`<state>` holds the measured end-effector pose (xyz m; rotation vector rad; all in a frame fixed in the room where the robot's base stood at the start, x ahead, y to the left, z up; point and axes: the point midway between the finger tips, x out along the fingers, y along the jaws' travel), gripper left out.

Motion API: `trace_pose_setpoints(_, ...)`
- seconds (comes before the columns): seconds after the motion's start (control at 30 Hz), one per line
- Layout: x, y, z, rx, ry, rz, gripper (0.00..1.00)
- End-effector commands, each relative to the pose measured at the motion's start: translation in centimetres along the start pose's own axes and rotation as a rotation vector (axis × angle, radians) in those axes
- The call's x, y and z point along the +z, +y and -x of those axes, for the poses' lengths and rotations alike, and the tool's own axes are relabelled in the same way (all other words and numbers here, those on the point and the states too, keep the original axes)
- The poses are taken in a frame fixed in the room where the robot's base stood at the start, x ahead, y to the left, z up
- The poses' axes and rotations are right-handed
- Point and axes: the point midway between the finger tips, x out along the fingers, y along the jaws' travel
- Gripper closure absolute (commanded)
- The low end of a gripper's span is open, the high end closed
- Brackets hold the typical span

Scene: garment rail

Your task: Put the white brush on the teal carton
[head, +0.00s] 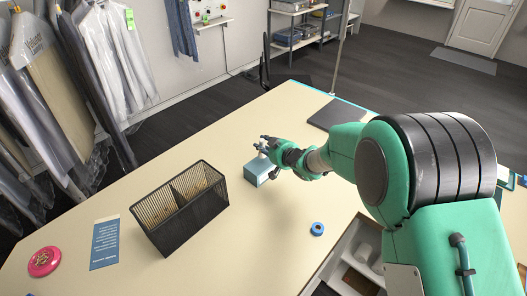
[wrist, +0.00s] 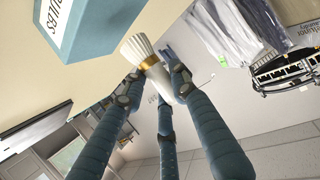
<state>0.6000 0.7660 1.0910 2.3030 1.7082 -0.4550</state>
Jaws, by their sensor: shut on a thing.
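The teal carton (head: 261,174) stands on the cream table, just below and beside my gripper (head: 267,146) in the head view. Its side, with dark lettering, fills the upper left of the wrist view (wrist: 105,28). The white brush (wrist: 136,48), with pale bristles and a gold band, is between my fingers (wrist: 153,78) in the wrist view. My gripper is shut on it. The bristle end points towards the carton's side of the picture. I cannot tell whether brush and carton touch. In the head view the fingers mostly hide the brush.
A black mesh basket (head: 183,212) stands left of the carton. A blue ring (head: 317,229), a blue card (head: 105,243) and a pink-red disc (head: 44,262) lie on the table. A dark flat pad (head: 336,115) lies behind my arm. Garments hang at the left.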

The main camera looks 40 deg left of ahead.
Motion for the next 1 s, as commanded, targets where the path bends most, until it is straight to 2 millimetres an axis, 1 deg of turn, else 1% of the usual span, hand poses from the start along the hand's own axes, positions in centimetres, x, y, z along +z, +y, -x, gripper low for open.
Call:
trace_pose_setpoints(0.2,2.2,0.0,-0.8,0.0,-0.003,-0.002,0.97)
trace_pose_setpoints(0.3,2.9,0.0,-1.2,0.0,-0.001,-0.001,0.97)
trace_pose_setpoints(0.8,3.4,0.0,-1.4,0.0,0.0,-0.001,0.97)
trace_pose_setpoints(0.83,3.5,0.0,-1.4,0.0,0.0,-0.001,0.71)
trace_pose_setpoints(0.9,3.4,0.0,-1.4,0.0,0.0,-0.001,0.57)
trace_pose_setpoints(0.93,3.4,0.0,-1.4,0.0,-0.001,-0.001,0.54)
trace_pose_setpoints(1.0,3.4,0.0,-1.4,0.0,-0.001,-0.001,0.54)
